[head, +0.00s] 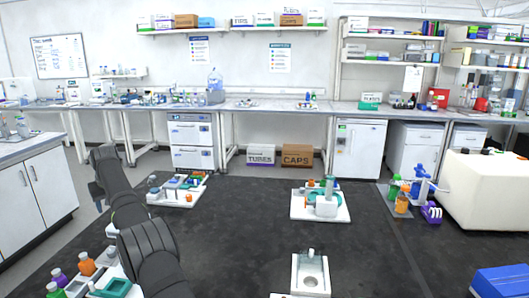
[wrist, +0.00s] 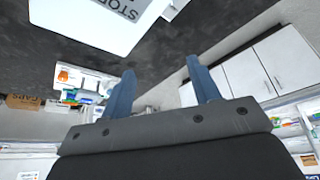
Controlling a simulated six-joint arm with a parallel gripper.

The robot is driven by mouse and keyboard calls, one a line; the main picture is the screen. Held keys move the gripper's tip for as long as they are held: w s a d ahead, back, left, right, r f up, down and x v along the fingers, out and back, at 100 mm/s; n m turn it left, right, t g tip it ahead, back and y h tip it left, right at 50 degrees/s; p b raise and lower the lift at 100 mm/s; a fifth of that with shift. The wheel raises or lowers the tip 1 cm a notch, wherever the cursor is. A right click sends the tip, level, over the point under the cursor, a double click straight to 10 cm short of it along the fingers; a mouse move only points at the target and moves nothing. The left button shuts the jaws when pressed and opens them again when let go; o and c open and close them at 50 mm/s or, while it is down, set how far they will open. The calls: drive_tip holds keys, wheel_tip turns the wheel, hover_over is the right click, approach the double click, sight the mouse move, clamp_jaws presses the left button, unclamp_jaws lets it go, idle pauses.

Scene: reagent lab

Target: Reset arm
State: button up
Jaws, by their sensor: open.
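My gripper (wrist: 161,67) shows in the wrist view with two blue fingers spread wide apart. Nothing is held between them. The wrist picture is upside down, and the fingers are clear of any object.
The black table (head: 255,225) has a free middle. On it stand a white tray with a grey device (head: 298,208), a white holder (head: 310,284), a rear-left tray (head: 160,199), bottles (head: 87,263) and a blue box (head: 500,281). A white box marked STOP (wrist: 85,22) shows too.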

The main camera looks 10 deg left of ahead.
drive_tip(key=w+d+m, duration=0.2)
drive_tip(key=w+d, duration=0.5)
drive_tip(key=d, duration=0.4)
drive_tip(key=w+d+f+m+t+h, duration=0.1)
drive_tip(key=w+d+m, duration=0.1)
drive_tip(key=w+d, duration=0.5)
drive_tip(key=w+d+f+m+h, duration=0.1)
drive_tip(key=w+d, duration=0.6)
drive_tip(key=d, duration=0.9)
drive_tip(key=shift+d+m+t, duration=0.3)
drive_tip(key=shift+d+m, duration=0.05)
drive_tip(key=shift+m, duration=0.55)
